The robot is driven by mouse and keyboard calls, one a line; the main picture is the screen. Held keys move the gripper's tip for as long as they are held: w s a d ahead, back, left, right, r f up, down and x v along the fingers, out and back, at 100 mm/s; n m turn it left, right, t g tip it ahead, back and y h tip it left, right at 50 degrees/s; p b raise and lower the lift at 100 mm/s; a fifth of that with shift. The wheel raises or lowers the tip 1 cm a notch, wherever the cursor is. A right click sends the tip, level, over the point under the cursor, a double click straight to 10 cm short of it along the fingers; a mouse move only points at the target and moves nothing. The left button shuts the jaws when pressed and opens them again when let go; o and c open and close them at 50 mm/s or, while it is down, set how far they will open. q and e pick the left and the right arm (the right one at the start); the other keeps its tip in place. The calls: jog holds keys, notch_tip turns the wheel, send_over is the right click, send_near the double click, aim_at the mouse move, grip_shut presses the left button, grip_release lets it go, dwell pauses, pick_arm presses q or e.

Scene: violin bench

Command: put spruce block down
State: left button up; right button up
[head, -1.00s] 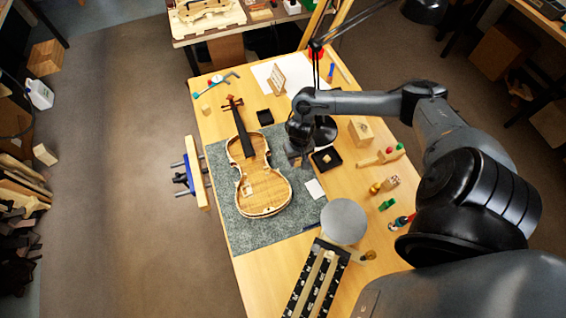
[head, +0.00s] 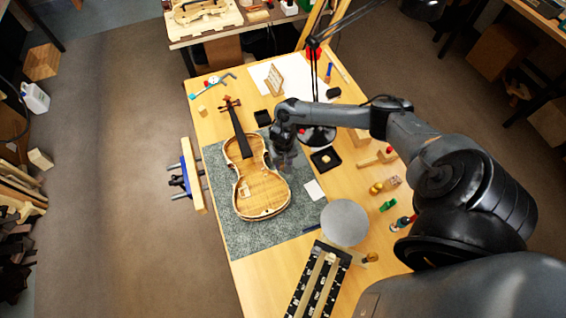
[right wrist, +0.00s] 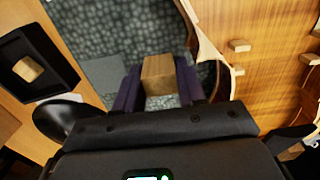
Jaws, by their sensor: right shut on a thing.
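My right gripper (head: 287,162) is over the grey mat (head: 225,240), just right of the violin's upper body. In the right wrist view its two dark fingers (right wrist: 158,88) are shut on a small light-brown spruce block (right wrist: 158,74). The mat shows beyond the block; I cannot tell how far below it is. The open violin body (head: 265,193) lies on the mat with its neck toward the back. In the right wrist view its curved rim (right wrist: 205,38) is close to the right of the block. In the head view the gripper hides the block. My left gripper is out of view.
Small blocks (right wrist: 240,45) sit inside the violin body. A black tray (head: 337,163) with a small wooden piece is right of the gripper. A lamp with a round black base stands behind it. A white card (head: 314,190) and a grey disc (head: 345,222) lie nearer the front.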

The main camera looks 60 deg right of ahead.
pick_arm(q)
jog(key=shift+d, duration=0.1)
pick_arm(e)
jog(key=o, duration=0.7)
jog(key=shift+f, duration=0.1)
jog(key=shift+o, duration=0.2)
notch_tip(320, 180, up, 12)
jog(key=f+p, duration=0.1)
jog(key=p, duration=0.2)
jog(key=w+a+n+t+y, duration=0.15)
jog(key=a+n+t, duration=0.5)
jog(key=a, duration=1.75)
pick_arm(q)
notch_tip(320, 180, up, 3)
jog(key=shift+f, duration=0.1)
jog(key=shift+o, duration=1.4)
pick_arm(e)
jog(key=s+r+n+g, duration=0.1)
jog(key=s+r, duration=0.3)
jog(key=s, duration=0.3)
jog(key=s+d+r+n+g+h, duration=0.1)
jog(key=s+r+n+g, duration=0.1)
jog(key=s+r, duration=0.2)
jog(key=s, duration=0.2)
jog(key=shift+s+d+r, duration=0.2)
jog(key=shift+s+r, duration=0.05)
jog(key=shift+s, duration=0.15)
